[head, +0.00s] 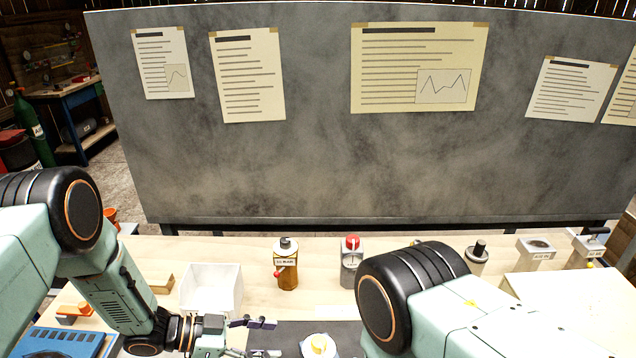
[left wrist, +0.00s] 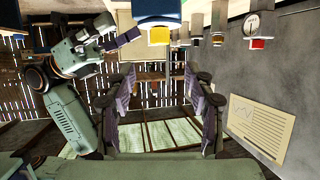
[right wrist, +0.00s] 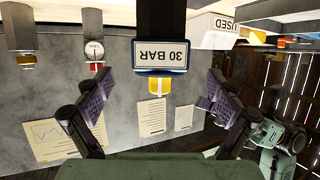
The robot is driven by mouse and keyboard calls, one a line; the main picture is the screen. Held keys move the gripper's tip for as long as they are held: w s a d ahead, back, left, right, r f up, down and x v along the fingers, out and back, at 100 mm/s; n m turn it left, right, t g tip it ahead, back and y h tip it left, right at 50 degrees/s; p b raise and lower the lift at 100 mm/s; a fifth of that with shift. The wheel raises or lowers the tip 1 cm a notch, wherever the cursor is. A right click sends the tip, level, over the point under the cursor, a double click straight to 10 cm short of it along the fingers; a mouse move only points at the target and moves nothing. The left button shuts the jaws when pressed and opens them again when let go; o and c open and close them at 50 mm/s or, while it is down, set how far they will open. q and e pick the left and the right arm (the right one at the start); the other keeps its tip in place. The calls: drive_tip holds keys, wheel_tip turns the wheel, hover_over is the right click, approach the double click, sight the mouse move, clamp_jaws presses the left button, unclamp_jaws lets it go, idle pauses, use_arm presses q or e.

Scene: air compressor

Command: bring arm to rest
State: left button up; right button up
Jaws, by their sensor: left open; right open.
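My left gripper (head: 268,338) is low in the head view, open and empty, beside a white, yellow-capped fitting (head: 319,346). Its two fingers stand apart in the left wrist view (left wrist: 160,92), with a blue block and yellow cap (left wrist: 158,32) beyond them. My right gripper (right wrist: 157,95) is open in the right wrist view. A dark block labelled "30 BAR" (right wrist: 161,57) with a yellow cap shows beyond and between its fingers, apart from them. In the head view the right gripper is hidden behind my right arm.
A white open box (head: 211,289), a bottle with a red lever (head: 286,268) and a red-capped gauge fitting (head: 351,262) stand on the bench. A blue case (head: 62,342) lies at left. Several more fittings stand at right. A grey board (head: 330,165) rises behind.

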sight(318, 343)
drive_tip(key=x, duration=0.7)
drive_tip(key=shift+w+a+r, duration=0.1)
drive_tip(key=shift+w+r, duration=0.15)
drive_tip(key=shift+r, duration=0.05)
use_arm(q)
drive_tip(key=x, duration=1.2)
drive_tip(key=shift+s, duration=0.15)
use_arm(e)
drive_tip(key=shift+s, duration=0.1)
use_arm(q)
drive_tip(key=shift+d+r+n+t, duration=0.1)
drive_tip(key=shift+d+n+t, duration=0.1)
drive_tip(key=shift+n+t, duration=0.9)
drive_tip(key=shift+t, duration=0.1)
use_arm(e)
drive_tip(key=shift+r, duration=0.1)
use_arm(q)
drive_tip(key=shift+a+n+t+y, duration=0.1)
drive_tip(key=shift+n+t+y, duration=0.3)
drive_tip(key=shift+t+y, duration=0.1)
drive_tip(key=shift+v, duration=0.85)
drive_tip(key=shift+s+a+r, duration=0.1)
drive_tip(key=shift+a+r, duration=0.05)
drive_tip(key=shift+a, duration=0.2)
